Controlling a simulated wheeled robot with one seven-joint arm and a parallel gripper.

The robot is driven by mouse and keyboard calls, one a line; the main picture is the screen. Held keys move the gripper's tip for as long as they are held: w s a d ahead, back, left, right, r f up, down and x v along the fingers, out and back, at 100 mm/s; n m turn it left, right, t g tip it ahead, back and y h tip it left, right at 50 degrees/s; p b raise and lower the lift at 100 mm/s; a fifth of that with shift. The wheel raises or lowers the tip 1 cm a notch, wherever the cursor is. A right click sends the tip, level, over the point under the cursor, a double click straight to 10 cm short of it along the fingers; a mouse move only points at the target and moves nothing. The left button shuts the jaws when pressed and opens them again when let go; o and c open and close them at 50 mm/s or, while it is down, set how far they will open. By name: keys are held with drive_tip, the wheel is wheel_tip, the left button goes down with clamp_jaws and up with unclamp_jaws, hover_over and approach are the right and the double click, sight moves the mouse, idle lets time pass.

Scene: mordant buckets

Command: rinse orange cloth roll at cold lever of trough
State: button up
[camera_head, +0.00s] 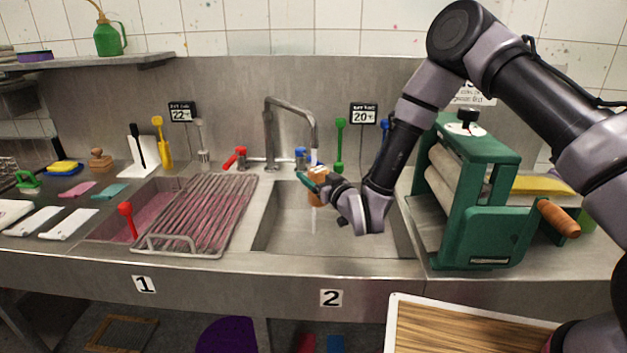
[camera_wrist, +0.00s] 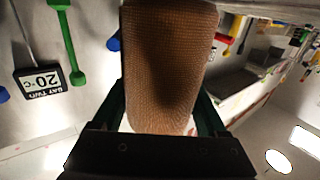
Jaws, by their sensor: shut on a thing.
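The orange cloth roll (camera_head: 318,199) is in my gripper (camera_head: 313,182), over the back of the right-hand sink basin (camera_head: 335,238) and just below the tap spout (camera_head: 314,150). In the wrist view the roll (camera_wrist: 168,60) is brown-orange with a woven texture and sits between the two green fingers of my gripper (camera_wrist: 163,112). The blue lever (camera_head: 300,154) stands behind the roll at the tap's right side. The red lever (camera_head: 236,157) is at the tap's left.
A wire rack (camera_head: 200,213) covers part of the left basin with pink liquid (camera_head: 150,216). A green roller press (camera_head: 468,190) stands close to the right of the sink. A display reading 20 °C (camera_head: 363,113) and a green tool (camera_head: 340,140) are on the wall behind.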

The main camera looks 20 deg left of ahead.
drive_tip(key=s+d+r, duration=0.3)
drive_tip(key=s+d, duration=0.1)
drive_tip(key=s, duration=0.2)
drive_tip(key=shift+s+d, duration=0.25)
drive_tip(key=shift+d, duration=0.05)
idle(0.4)
